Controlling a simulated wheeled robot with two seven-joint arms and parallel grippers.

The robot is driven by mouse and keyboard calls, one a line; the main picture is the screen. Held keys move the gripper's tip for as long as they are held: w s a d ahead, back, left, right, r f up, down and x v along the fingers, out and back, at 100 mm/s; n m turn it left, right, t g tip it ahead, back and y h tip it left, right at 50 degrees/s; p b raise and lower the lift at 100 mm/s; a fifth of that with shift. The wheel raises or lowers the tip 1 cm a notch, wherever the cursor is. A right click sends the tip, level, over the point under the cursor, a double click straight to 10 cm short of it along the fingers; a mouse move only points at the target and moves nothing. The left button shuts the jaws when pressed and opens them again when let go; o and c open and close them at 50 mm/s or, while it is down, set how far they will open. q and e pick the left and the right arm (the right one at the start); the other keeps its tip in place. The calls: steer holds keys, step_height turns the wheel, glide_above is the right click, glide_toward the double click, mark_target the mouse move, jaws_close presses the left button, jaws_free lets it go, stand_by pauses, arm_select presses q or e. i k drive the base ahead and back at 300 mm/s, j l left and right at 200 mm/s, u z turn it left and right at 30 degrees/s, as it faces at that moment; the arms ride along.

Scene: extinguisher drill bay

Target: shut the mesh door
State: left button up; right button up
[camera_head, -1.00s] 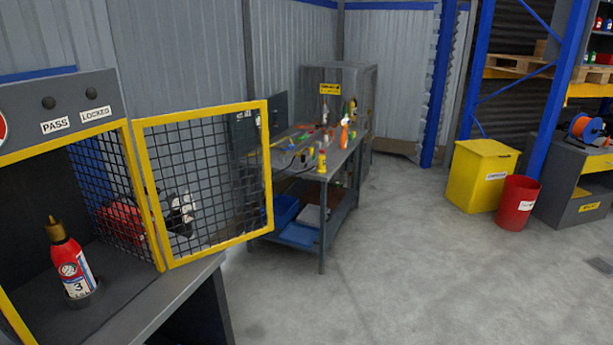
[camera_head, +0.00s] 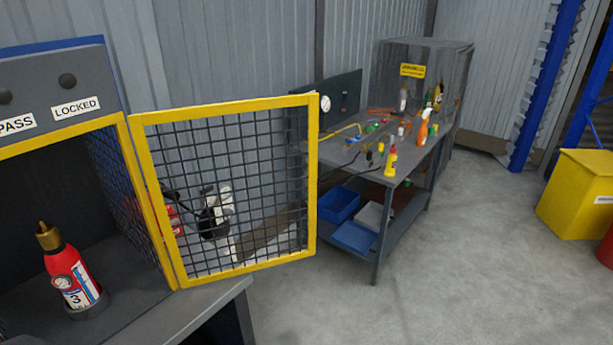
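The mesh door (camera_head: 312,180) has a yellow frame and dark wire mesh. It stands wide open, swung out to the right of the cabinet (camera_head: 75,135) on its left-hand edge. Through the cabinet's open front I see a red extinguisher (camera_head: 70,275) with a brass-coloured top and a label with a 3, upright in a dark round holder (camera_head: 88,308). The cabinet's left part is cut off by the picture edge.
A grey workbench (camera_head: 375,265) with bottles and tools stands behind and right of the door, blue bins (camera_head: 338,204) on its lower shelf. A yellow bin (camera_head: 580,195) is at the far right. The concrete floor (camera_head: 450,270) in front is clear.

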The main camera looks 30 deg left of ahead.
mark_target(137, 121)
steer(key=i+l, duration=0.1)
steer(key=i, duration=0.7)
steer(key=i+l, duration=0.15)
steer(key=i, duration=0.65)
steer(key=i+u, duration=0.25)
steer(key=u, duration=0.2)
steer(key=i+u, duration=0.2)
steer(key=u, duration=0.25)
steer(key=i+l+u, duration=0.15)
steer(key=u, duration=0.3)
steer(key=i+l+u, duration=0.25)
steer(key=u, duration=0.25)
steer(key=i+u, duration=0.1)
steer(key=u, duration=0.3)
steer(key=i+l+u, duration=0.1)
steer(key=u, duration=0.35)
steer(key=l+u, duration=0.2)
steer(key=u, duration=0.2)
steer(key=i+l+u, duration=0.15)
steer(key=u, duration=0.25)
steer(key=l+u, duration=0.15)
steer(key=u, duration=0.25)
steer(key=i+l+u, duration=0.1)
steer(key=l+u, duration=0.3)
steer(key=i+l+u, duration=0.1)
steer(key=l+u, duration=0.15)
steer(key=u, duration=0.15)
steer(key=l+u, duration=0.4)
